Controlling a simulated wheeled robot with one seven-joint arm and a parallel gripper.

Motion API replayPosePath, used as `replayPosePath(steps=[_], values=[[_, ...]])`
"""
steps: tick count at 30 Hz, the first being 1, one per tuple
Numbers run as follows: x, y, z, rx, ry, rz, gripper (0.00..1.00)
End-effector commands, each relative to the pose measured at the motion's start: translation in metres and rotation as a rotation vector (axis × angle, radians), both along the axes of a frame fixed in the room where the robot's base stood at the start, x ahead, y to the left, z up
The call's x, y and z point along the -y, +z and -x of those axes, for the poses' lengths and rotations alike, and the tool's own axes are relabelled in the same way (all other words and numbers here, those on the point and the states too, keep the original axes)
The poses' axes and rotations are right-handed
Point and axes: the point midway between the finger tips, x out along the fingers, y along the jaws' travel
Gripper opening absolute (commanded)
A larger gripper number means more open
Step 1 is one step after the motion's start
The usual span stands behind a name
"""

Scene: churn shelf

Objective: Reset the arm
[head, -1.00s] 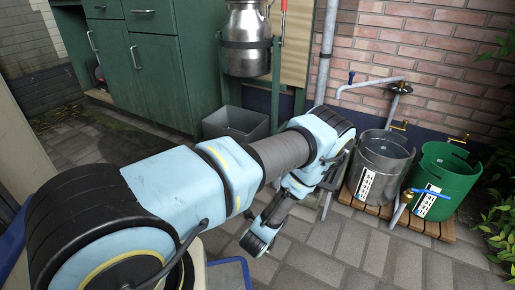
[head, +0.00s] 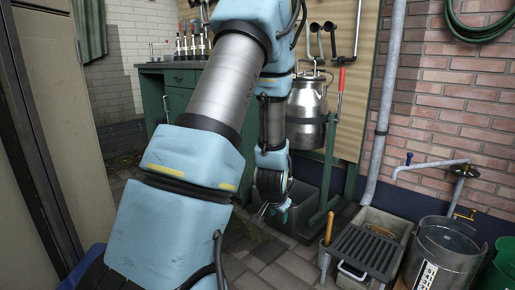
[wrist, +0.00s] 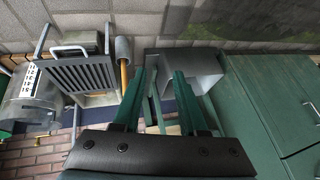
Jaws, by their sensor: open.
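My arm spans the middle of the head view, bent, with its upper links rising out of the top edge and the forearm hanging down. My gripper (head: 268,213) hangs low at its end, pointing down in front of the grey bin. In the wrist view my gripper (wrist: 158,90) shows two green fingers spread apart with nothing between them. The grey bin (wrist: 205,70) lies beyond the fingertips. Part of the bin (head: 303,215) shows in the head view behind my gripper.
A metal milk churn (head: 307,105) hangs on a green stand right of my arm. A grated grey trough (head: 368,250) and a metal bucket (head: 440,258) stand at right. A green cabinet (head: 172,98) stands behind my arm. Paving (head: 262,268) is clear at lower middle.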

Motion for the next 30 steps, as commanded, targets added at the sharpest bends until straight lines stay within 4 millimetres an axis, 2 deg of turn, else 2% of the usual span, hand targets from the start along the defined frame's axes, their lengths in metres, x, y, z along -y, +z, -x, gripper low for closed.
replayPosePath(steps=[1,6,12,19,21,26,30], values=[[-0.016,0.021,0.008,-0.039,0.062,0.024,0.42],[-0.063,0.067,0.053,-0.201,0.266,0.075,0.42],[-0.101,0.103,0.105,-0.332,0.446,0.098,0.42],[-0.132,0.133,0.158,-0.437,0.615,0.101,0.42],[-0.13,0.152,0.157,-0.441,0.611,0.099,0.42],[-0.13,0.182,0.157,-0.441,0.608,0.098,0.42],[-0.13,0.214,0.156,-0.44,0.607,0.098,0.42]])
